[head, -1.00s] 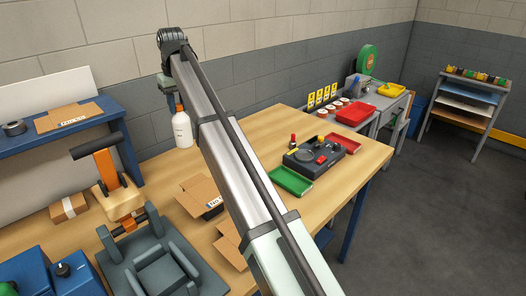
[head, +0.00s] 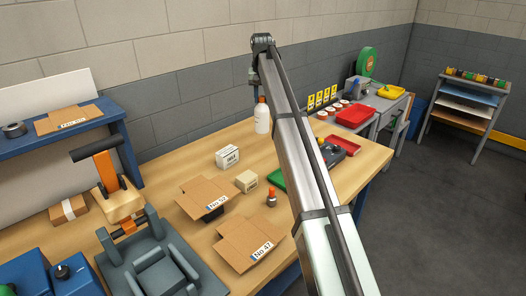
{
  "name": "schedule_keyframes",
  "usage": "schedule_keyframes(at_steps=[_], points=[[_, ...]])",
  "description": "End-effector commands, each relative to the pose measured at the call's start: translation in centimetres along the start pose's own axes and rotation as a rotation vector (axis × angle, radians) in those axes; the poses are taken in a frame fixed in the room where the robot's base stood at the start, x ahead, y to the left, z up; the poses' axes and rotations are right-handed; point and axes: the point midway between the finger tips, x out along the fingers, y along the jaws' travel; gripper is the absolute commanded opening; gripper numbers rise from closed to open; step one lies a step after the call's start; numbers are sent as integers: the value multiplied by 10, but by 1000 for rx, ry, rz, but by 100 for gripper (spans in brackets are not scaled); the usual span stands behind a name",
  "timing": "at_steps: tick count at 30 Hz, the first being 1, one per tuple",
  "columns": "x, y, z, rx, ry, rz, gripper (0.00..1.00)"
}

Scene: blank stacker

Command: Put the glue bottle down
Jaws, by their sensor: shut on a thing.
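The glue bottle (head: 262,117) is white with an orange cap and hangs upright near the back edge of the workbench. My gripper (head: 260,96) is at its top, shut on it, and mostly hidden behind the end of my arm. I cannot tell whether the bottle's base touches the bench top (head: 185,168) or is a little above it.
A white box (head: 227,157), a tan box (head: 246,181) and a small orange-capped container (head: 271,199) stand nearby. Open cartons (head: 212,190) lie in front. Bench around the white box is bare.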

Motion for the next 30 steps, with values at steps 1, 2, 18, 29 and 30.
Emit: schedule_keyframes(at_steps=[1, 2, 18, 29, 30], points=[[1, 3, -1, 7, 0, 1, 0], [3, 4, -1, 9, 0, 1, 0], [65, 5, 8, 11, 0, 1, 0], [99, 5, 14, 10, 0, 1, 0], [100, 5, 14, 10, 0, 1, 0]])
